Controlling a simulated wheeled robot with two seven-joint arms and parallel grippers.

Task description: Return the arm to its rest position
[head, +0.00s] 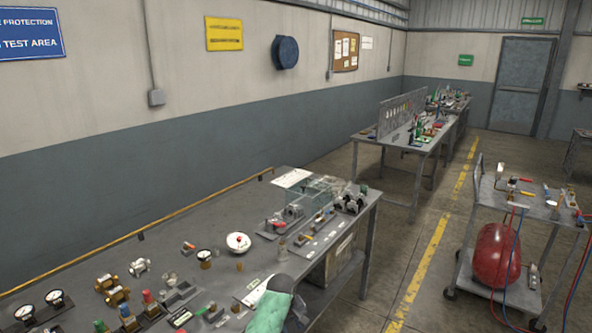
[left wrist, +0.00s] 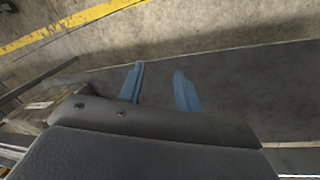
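My left gripper (left wrist: 157,80) shows in the left wrist view as two blue fingers. They stand apart with nothing between them. I cannot make out either gripper in the head view. My right gripper is in neither view.
A grey workbench (head: 222,284) with gauges, valves and fittings runs along the left wall. A green cloth-like item (head: 268,314) lies near its front edge. A cart (head: 533,206) with a red tank (head: 497,255) stands right. A yellow-lined floor strip (head: 428,262) between them is clear.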

